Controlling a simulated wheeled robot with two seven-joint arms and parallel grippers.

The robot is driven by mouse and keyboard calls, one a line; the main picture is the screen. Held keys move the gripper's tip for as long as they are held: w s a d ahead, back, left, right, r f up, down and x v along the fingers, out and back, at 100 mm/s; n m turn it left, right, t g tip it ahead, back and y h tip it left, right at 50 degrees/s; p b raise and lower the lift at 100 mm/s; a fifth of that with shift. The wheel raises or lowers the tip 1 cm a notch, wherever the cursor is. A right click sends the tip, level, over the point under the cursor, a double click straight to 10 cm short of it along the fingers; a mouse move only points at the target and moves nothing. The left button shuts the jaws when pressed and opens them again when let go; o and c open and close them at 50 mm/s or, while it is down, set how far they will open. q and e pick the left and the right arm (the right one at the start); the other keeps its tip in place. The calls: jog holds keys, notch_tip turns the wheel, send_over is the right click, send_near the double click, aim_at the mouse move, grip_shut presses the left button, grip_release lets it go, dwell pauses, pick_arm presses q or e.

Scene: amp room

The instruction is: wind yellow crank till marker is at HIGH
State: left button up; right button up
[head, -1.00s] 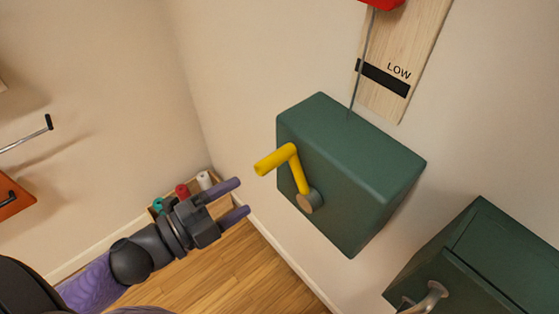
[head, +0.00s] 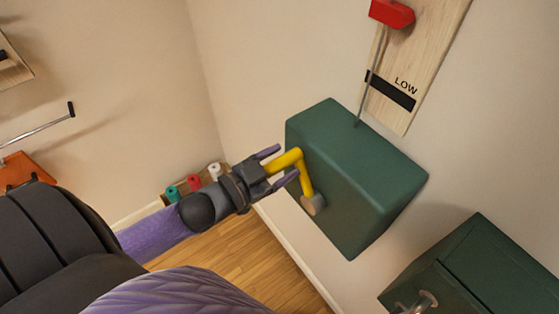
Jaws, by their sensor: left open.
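The yellow crank (head: 306,180) is on the front of a dark green box (head: 360,180) on the wall. Its arm runs up from a grey hub (head: 314,204), and its handle points left toward my left gripper. My left gripper (head: 275,166) is open, with its purple fingers on either side of the handle's end; I cannot tell whether they touch it. No HIGH label shows. My right gripper is not in view.
A second green box (head: 480,265) with a metal handle (head: 420,302) is at the lower right. A wooden tray with teal, red and white spools (head: 194,182) is by the wall behind my left gripper. A metal rod (head: 40,128) and an orange thing (head: 25,170) are at the left.

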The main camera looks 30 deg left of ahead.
pick_arm(q)
grip_shut()
dwell(0.3)
dwell(1.1)
